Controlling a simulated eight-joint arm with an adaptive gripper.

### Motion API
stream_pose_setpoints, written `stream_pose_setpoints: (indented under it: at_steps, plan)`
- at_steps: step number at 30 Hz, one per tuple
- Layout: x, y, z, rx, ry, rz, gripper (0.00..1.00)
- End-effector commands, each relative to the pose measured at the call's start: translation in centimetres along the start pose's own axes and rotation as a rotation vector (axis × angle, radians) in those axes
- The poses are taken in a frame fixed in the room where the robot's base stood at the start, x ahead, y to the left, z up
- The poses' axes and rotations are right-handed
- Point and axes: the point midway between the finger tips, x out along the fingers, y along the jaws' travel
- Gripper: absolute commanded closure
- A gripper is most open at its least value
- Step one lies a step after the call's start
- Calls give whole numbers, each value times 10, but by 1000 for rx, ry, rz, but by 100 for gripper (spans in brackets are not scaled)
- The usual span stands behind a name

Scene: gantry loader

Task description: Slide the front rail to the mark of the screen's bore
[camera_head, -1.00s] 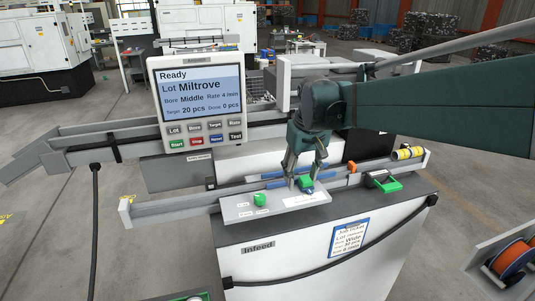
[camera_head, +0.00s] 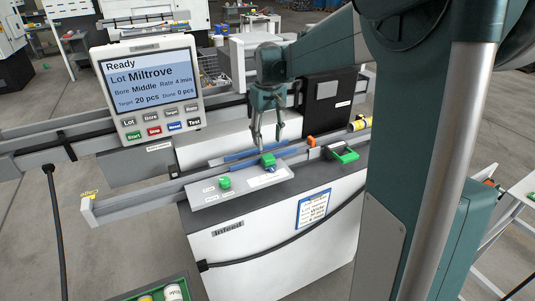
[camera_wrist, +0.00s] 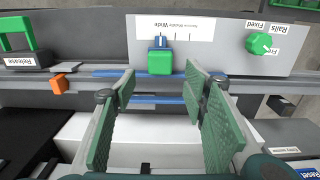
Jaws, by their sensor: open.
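The front rail's green grip block (camera_head: 267,160) stands on the grey infeed plate (camera_head: 205,194), with a blue pointer at its foot. In the wrist view the green block (camera_wrist: 160,61) has its blue pointer (camera_wrist: 160,40) at the leftmost tick of the printed scale (camera_wrist: 182,27), by the large word Wide. My gripper (camera_head: 267,142) is open just above the block. In the wrist view its fingers (camera_wrist: 160,82) lie either side of the block's line, apart from it. The screen (camera_head: 149,85) reads Ready, Lot Miltrove, Bore Middle.
A green knob (camera_head: 225,182) with Rails, Fixed and Free labels is on the same plate. A job ticket (camera_head: 313,207) hangs on the white cabinet (camera_head: 255,244).

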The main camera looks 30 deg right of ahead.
Motion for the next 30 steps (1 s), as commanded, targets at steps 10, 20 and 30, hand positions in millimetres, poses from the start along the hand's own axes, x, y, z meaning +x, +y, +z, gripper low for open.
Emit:
stream_pose_setpoints:
  at_steps: [10,20,30]
  plan:
    - [1,0,0,0,0,0,56]
    - [19,0,0,0,0,0,56]
    - [58,0,0,0,0,0,56]
